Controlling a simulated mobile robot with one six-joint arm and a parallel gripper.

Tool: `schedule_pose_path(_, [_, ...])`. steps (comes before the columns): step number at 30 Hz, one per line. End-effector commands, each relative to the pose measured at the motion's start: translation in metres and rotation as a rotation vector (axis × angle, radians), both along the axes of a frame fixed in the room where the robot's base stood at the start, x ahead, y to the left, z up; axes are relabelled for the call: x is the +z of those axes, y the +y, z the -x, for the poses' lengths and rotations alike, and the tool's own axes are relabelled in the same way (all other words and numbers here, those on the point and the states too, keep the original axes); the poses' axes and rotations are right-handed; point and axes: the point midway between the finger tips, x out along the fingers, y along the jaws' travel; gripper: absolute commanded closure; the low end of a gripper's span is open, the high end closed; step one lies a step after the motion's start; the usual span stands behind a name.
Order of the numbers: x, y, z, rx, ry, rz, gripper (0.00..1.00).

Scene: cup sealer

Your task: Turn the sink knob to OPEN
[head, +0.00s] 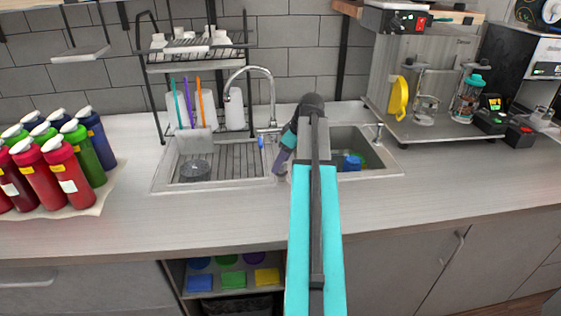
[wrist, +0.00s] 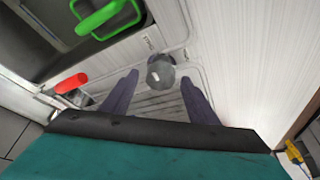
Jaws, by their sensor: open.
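In the wrist view a round grey knob (wrist: 160,72) stands on the pale sink rim between my two fingers. My gripper (wrist: 157,84) is open, with one dark purple finger on each side of the knob. I cannot tell whether either finger touches it. In the head view my gripper (head: 279,163) points down at the divide between the two basins of the sink (head: 170,183). My arm and gripper hide the knob there.
A curved faucet (head: 272,85) rises behind the sink, left of my wrist. A drying rack (head: 165,67) stands at the back left. Red bottles (head: 68,172) crowd the left counter. A blue item (head: 351,162) lies in the right basin. The front counter is clear.

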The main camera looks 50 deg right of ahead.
Motion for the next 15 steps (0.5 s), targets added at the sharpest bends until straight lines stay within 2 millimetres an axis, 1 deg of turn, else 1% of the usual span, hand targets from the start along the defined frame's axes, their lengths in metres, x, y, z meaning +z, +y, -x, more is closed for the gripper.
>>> schedule_pose_path(8, [-0.0008,-0.0001,0.0,0.0,0.0,0.0,0.46])
schedule_pose_path(11, [-0.0007,-0.0001,0.0001,0.0,0.0,0.0,0.61])
schedule_pose_path(15, [-0.0006,-0.0003,0.0002,-0.001,0.0,0.0,0.85])
